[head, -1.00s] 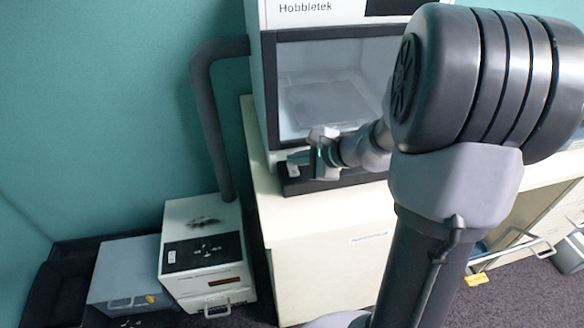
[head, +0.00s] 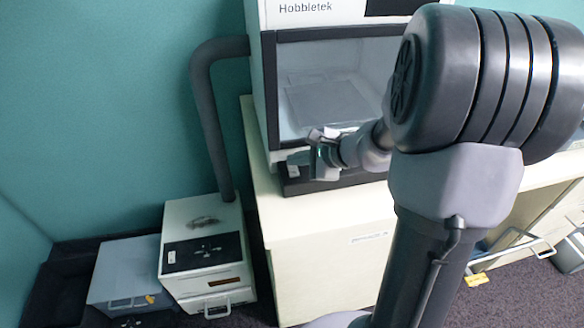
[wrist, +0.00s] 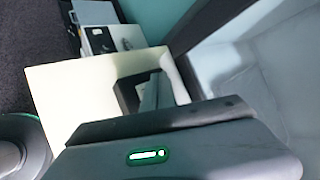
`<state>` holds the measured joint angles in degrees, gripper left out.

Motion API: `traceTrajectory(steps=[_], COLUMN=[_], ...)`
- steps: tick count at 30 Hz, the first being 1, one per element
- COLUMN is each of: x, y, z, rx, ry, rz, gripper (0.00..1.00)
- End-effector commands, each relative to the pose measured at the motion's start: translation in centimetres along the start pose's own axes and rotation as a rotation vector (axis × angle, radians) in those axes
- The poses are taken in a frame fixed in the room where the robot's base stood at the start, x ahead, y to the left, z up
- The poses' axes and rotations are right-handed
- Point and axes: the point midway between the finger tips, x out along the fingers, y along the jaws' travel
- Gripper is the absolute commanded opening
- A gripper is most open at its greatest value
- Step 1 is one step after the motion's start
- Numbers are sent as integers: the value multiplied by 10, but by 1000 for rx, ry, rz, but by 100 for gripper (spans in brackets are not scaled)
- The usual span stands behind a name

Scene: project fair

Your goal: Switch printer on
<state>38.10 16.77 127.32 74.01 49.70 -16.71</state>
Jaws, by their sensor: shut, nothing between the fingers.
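The printer (head: 312,20) is a white and black box marked "Hobbletek", with a large clear front window (head: 330,85). It stands on a cream cabinet top, and its window frame and pale interior fill the right of the wrist view (wrist: 240,65). My gripper (head: 294,166) is shut and empty at the lower left of the printer's front, close to its dark base (head: 340,180). Whether it touches the printer I cannot tell. In the wrist view its fingers (wrist: 143,92) are over the cream top. I cannot make out a power switch; the gripper covers part of the front.
The cream cabinet (head: 330,255) carries the printer. A grey hose (head: 209,120) runs down to a white box unit (head: 200,265) at the left, beside a grey box (head: 122,275). A drawer with a handle (head: 515,250) is open at the right.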

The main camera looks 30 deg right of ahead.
Motion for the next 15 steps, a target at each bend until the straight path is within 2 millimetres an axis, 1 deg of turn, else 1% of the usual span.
traceTrajectory(steps=[9,15], x=[0,4], y=[0,3], z=[0,-3], rx=[0,0], ry=[0,0], rz=[0,0], gripper=[0,0])
